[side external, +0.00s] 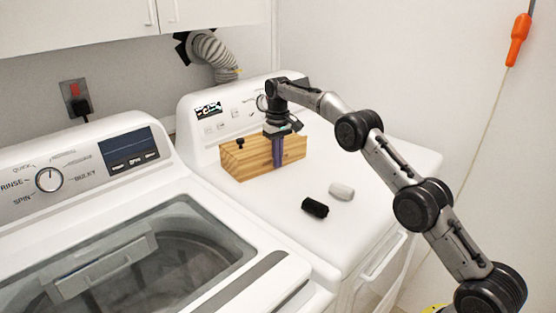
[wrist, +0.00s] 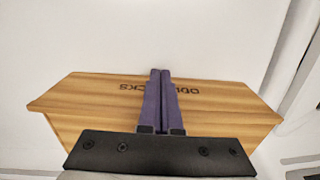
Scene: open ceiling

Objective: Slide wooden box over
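The wooden box (side external: 238,163) sits on top of the right-hand white machine, close to its control panel. In the wrist view the box (wrist: 90,100) lies across the middle, with dark upside-down lettering partly hidden by my fingers. My gripper (side external: 278,166) points down at the box's near long face, right of its middle; its purple fingers overlap that face. In the wrist view my gripper (wrist: 160,72) has its two fingers side by side, shut with nothing between them. I cannot tell whether they touch the box.
A black cylinder (side external: 315,207) and a white cylinder (side external: 341,191) lie on the machine top in front of the box. A small black knob (side external: 240,143) shows at the box's upper left. The machine top (side external: 380,165) is clear to the right. A glass-lidded washer (side external: 150,262) stands left.

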